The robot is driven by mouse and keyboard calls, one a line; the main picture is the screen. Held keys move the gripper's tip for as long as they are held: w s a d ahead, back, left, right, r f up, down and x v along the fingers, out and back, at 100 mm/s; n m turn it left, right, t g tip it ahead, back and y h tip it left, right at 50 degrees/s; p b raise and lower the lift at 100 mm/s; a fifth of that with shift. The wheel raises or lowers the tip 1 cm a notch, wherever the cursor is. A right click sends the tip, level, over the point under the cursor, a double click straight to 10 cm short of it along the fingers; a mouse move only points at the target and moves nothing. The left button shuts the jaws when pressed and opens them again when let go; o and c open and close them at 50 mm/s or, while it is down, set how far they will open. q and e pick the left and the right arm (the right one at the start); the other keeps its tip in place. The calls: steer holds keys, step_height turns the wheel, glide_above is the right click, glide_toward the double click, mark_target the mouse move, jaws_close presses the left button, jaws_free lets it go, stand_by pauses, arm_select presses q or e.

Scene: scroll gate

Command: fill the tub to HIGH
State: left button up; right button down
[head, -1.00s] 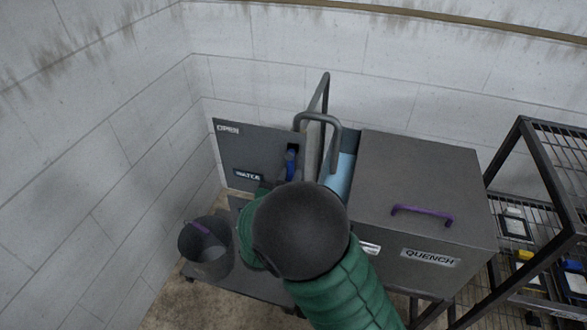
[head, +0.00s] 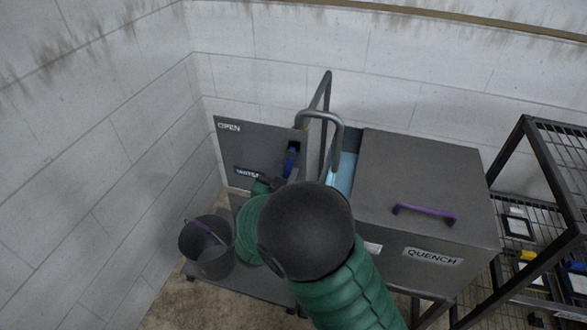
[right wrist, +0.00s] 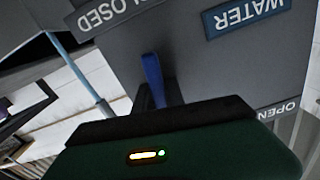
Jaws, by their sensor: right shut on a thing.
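The grey water panel (head: 262,143) carries OPEN and WATER labels, and a CLOSED label shows in the right wrist view. Its blue lever (head: 291,160) stands in a dark slot; it also shows in the right wrist view (right wrist: 153,75). My right gripper (head: 279,184) is shut at the lever's lower end, with the contact partly hidden by my arm. The grey tub marked QUENCH (head: 376,229) is to the right, its lid covering most of it. Light blue water (head: 346,172) shows at its open left side. The level marks cannot be read. My left gripper is out of view.
A bent grey pipe (head: 323,116) rises between panel and tub. A dark bucket (head: 208,248) with a purple handle stands at lower left. A purple handle (head: 425,214) is on the tub lid. A black wire rack (head: 540,180) stands at right.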

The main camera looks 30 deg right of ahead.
steer(key=w+a+r+m+b, duration=0.3)
steer(key=w+m+b, duration=0.1)
steer(key=m, duration=0.5)
steer(key=shift+r, duration=0.15)
steer(key=shift+a+r, duration=0.1)
steer(key=shift+a, duration=0.05)
stand_by(0.4)
steer(key=c, duration=1.8)
jaws_free()
steer(key=o, duration=0.4)
steer(key=shift+w+f, duration=0.2)
steer(key=shift+s, duration=0.1)
